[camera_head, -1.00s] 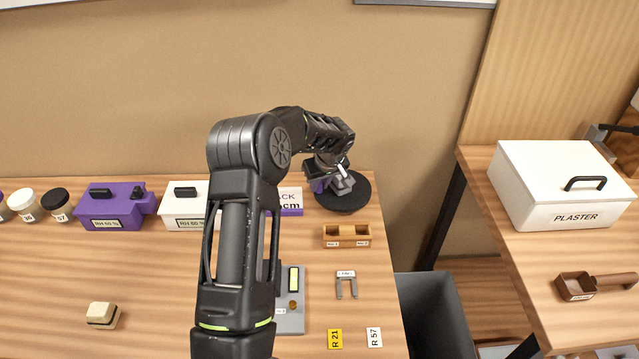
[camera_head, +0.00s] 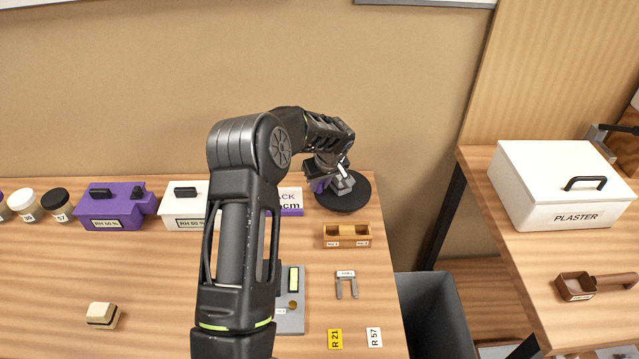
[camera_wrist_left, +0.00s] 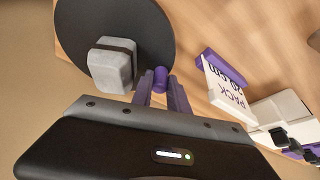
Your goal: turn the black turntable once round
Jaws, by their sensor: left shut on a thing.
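The black turntable (camera_head: 358,197) is a round disc at the back right of the left bench; it also shows at the top of the left wrist view (camera_wrist_left: 75,25). A grey block with a dark band (camera_wrist_left: 112,70) stands on it. My left gripper (camera_wrist_left: 160,88) has purple fingers and is shut on a short purple peg (camera_wrist_left: 160,75) at the disc's edge. In the head view my left gripper (camera_head: 324,184) is at the disc's left side and partly hidden by my wrist. My right gripper is in neither view.
A white sign with a purple base (camera_head: 291,200) stands left of the turntable. A two-slot wooden holder (camera_head: 347,236) is in front of it. White and purple boxes (camera_head: 110,208) stand further left. The bench's right edge is close, with a grey bin (camera_head: 435,315) below.

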